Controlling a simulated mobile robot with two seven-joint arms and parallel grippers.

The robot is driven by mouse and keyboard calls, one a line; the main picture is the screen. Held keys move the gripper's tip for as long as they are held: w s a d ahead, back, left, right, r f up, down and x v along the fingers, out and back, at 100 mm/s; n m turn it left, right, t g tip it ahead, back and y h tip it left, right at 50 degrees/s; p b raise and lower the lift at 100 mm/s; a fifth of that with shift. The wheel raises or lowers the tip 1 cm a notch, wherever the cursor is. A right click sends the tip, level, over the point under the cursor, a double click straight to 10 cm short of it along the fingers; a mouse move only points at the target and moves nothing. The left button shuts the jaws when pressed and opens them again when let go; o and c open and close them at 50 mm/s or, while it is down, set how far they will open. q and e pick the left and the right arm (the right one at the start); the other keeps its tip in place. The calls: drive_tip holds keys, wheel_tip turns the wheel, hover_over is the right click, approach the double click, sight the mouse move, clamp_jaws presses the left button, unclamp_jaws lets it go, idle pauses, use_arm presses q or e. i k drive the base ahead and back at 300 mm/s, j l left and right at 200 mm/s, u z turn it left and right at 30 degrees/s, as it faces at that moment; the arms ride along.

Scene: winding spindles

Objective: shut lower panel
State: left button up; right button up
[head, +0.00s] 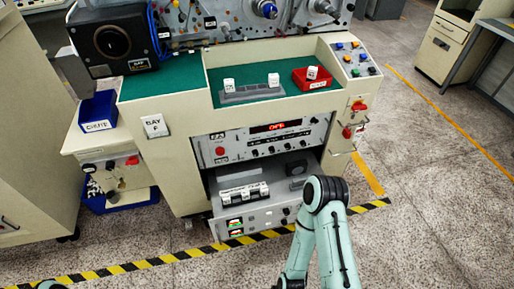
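The lower panel (262,219) is the grey front of a drawer-like unit under the upper rack unit (262,140). It stands pulled out towards me, so the inside behind its front shows, with a row of dark and white parts (245,193) and a dark block (296,168). The front carries two small lit meters at its left and dark knobs at its right. My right arm rises in front of the panel's right end and hides part of it. Neither gripper can be seen; only a sliver of my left arm shows at the bottom left.
The bench (160,90) has a green top with a red tray (313,78) and a grey rack (252,93). A blue bin (98,111) sits on the low side cabinet at left. Striped tape (150,263) crosses the floor before the panel.

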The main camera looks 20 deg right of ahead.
sight(278, 172)
drive_tip(key=z, duration=1.3)
drive_tip(key=i+j+u, duration=0.3)
drive_tip(key=i+j, duration=0.15)
drive_tip(key=i, duration=0.25)
